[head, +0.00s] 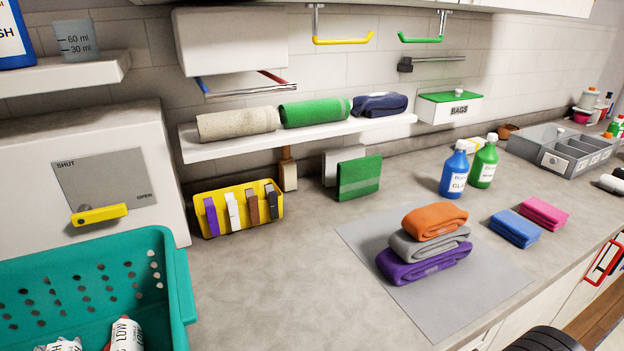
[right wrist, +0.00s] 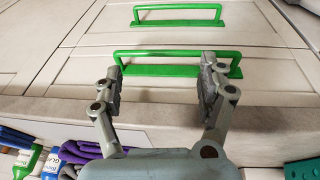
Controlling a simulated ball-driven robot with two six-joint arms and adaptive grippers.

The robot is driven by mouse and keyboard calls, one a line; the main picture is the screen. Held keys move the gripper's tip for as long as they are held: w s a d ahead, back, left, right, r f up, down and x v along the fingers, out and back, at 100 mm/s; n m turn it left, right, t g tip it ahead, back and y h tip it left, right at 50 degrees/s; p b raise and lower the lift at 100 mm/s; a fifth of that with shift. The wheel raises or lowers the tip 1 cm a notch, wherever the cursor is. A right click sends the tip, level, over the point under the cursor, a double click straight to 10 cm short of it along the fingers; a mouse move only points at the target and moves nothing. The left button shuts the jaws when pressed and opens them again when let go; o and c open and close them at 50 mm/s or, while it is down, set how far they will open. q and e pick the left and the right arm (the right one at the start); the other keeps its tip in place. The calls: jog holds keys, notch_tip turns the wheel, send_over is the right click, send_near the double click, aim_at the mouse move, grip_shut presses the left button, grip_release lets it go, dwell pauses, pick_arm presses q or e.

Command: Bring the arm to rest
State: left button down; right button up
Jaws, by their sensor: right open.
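My right gripper (right wrist: 160,80) shows in the right wrist view. Its two fingers are apart, with nothing between them but the view of a green handle (right wrist: 180,64) on a pale cabinet front behind. I cannot tell whether the fingers touch that handle. In the head view neither gripper is in view; only a dark rounded part, likely of my own body, shows at the bottom right edge. My left gripper is in neither view.
A stack of folded towels (head: 427,243) lies on a grey mat (head: 480,293) on the counter. A teal basket (head: 180,290) stands at the left. Blue (head: 455,172) and green bottles (head: 484,164) stand behind the mat. A second green handle (right wrist: 178,15) shows in the wrist view.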

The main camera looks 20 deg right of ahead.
jog(key=s+d+f+g+b, duration=0.1)
jog(key=s+f+b, duration=0.3)
jog(key=f, duration=0.9)
jog(key=s+d+f+b, duration=0.1)
jog(key=s+f+b, duration=0.2)
jog(key=f, duration=1.1)
jog(key=s+f+g+b, duration=0.1)
jog(key=s+f+b, duration=0.5)
jog(key=s+f, duration=0.8)
jog(key=shift+s+d+f, duration=0.15)
jog(key=shift+s+f, duration=0.25)
jog(key=shift+f, duration=0.5)
